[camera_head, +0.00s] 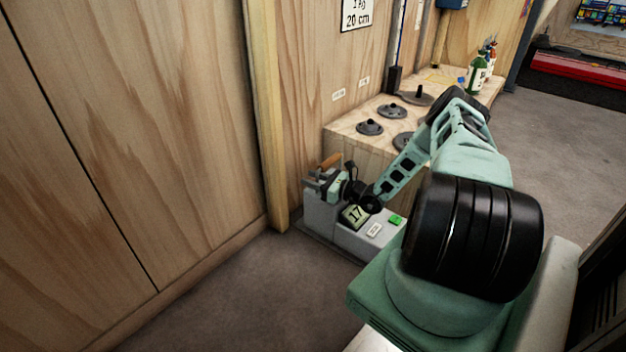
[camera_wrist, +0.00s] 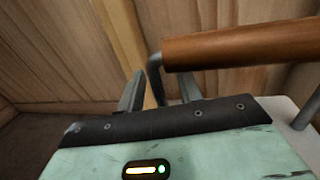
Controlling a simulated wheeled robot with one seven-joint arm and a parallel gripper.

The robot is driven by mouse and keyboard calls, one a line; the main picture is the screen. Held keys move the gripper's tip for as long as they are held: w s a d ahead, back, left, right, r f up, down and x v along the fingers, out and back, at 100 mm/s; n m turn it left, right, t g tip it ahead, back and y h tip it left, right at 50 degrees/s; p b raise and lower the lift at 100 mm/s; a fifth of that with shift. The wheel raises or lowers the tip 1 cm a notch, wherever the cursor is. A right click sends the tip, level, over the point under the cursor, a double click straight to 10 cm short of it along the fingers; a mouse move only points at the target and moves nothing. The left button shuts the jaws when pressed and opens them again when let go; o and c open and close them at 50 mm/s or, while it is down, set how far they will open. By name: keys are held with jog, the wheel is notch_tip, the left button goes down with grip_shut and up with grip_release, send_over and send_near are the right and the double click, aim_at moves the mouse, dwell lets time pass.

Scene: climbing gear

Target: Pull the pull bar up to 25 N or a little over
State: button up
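The pull bar (camera_head: 331,161) is an orange-brown wooden handle on grey metal posts, above a grey force-gauge box (camera_head: 325,218) on the floor. In the wrist view the pull bar (camera_wrist: 240,47) crosses the upper right. My gripper (camera_wrist: 160,76) has its two grey fingers apart, with a bent grey post of the bar between them in the picture. The right finger's tip meets the bar's lower edge in view; I cannot tell whether it touches. In the head view my gripper (camera_head: 318,181) is just below the bar. The box's display (camera_head: 354,215) reads 17.
A green button (camera_head: 396,219) and a white label (camera_head: 374,229) sit on the box beside the display. A wooden bench (camera_head: 350,131) with dark round weights stands behind. A wooden wall (camera_head: 140,130) closes off the left. Grey carpet (camera_head: 230,300) is clear in front.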

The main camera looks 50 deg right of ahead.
jog(key=p+v, duration=0.6)
jog(key=v, duration=1.1)
jog(key=shift+s+p, duration=0.25)
jog(key=shift+p, duration=0.1)
jog(key=shift+r, duration=0.1)
